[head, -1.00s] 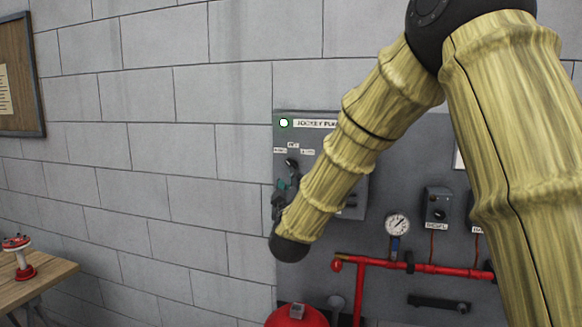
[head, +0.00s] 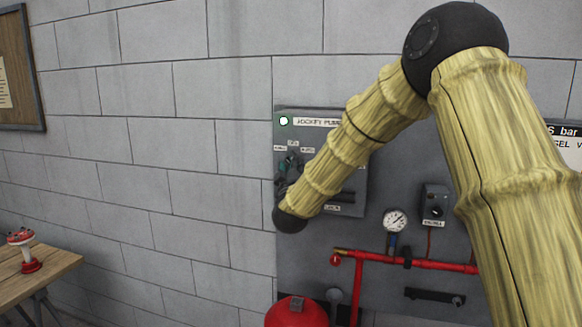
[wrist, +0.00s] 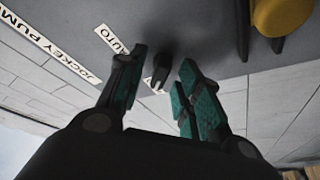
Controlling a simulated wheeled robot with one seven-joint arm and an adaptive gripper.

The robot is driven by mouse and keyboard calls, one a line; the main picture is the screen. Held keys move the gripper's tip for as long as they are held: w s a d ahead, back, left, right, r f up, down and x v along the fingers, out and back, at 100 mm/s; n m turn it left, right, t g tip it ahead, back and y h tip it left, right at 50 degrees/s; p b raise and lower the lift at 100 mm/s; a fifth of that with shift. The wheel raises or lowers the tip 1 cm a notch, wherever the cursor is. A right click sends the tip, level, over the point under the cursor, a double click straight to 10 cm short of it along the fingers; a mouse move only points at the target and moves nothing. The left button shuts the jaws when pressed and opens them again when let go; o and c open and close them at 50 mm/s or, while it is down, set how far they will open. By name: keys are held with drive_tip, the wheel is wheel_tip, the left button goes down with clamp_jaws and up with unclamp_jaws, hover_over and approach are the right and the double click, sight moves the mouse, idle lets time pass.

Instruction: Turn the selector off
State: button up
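The selector is a small black knob (wrist: 161,66) on the grey jockey pump panel (head: 352,196), with small white labels around its top. In the wrist view it stands between the tips of my two teal-padded fingers, with a gap to either side. My gripper (wrist: 158,88) is open around the knob's front; I cannot tell whether either finger touches it. In the head view my gripper (head: 290,165) is at the panel's left side, just below the labels, and largely covers the knob.
A yellow rounded part (wrist: 283,14) sits near the right finger's side. Below are a gauge (head: 395,220), red pipes (head: 408,264) and a red vessel (head: 297,313). A wooden table (head: 42,274) stands at left.

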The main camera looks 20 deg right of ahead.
clamp_jaws()
drive_tip(key=shift+f+m+b, duration=0.2)
drive_tip(key=shift+m+b, duration=0.2)
drive_tip(key=shift+b, duration=0.4)
drive_tip(key=m+h+b, duration=0.2)
drive_tip(key=m+b, duration=0.1)
drive_tip(key=b, duration=0.1)
drive_tip(key=m+g+h+b, duration=0.1)
drive_tip(key=m+b, duration=0.3)
drive_tip(key=b, duration=0.1)
drive_tip(key=m+h+b, duration=0.2)
drive_tip(key=m+b, duration=0.2)
drive_tip(key=shift+w+a+h, duration=0.15)
drive_tip(key=shift+a+h, duration=0.1)
drive_tip(key=shift+h, duration=0.05)
drive_tip(key=shift+m+g+b, duration=0.3)
drive_tip(key=shift+m, duration=0.2)
drive_tip(key=shift+o, duration=0.4)
unclamp_jaws()
